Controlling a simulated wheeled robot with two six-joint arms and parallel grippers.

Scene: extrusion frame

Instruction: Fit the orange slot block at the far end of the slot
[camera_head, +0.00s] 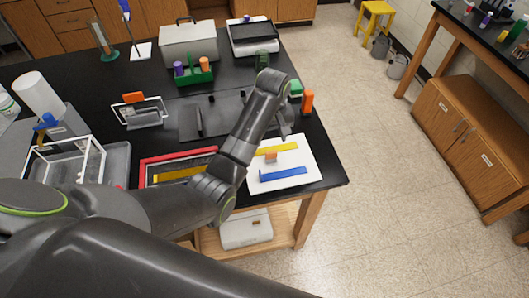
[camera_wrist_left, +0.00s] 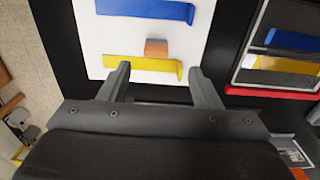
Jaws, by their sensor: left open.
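A small orange block (camera_head: 271,156) lies on a white board (camera_head: 305,150), between a yellow bar (camera_head: 276,149) and a blue bar (camera_head: 283,173). In the left wrist view the orange block (camera_wrist_left: 156,47) lies against or just over the edge of the yellow bar (camera_wrist_left: 140,64); I cannot tell whether they touch. The blue bar (camera_wrist_left: 145,11) is farther off. My left gripper (camera_wrist_left: 160,82) is open and empty, its fingers pointing at the board near the yellow bar. My right gripper is not in view.
A red-edged tray (camera_head: 148,164) left of the board holds a yellow bar; the left wrist view also shows a blue one in it. A grey mat (camera_head: 190,122), a green rack (camera_head: 194,75) and an orange cylinder (camera_head: 307,102) are farther back. The table's right edge is close to the board.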

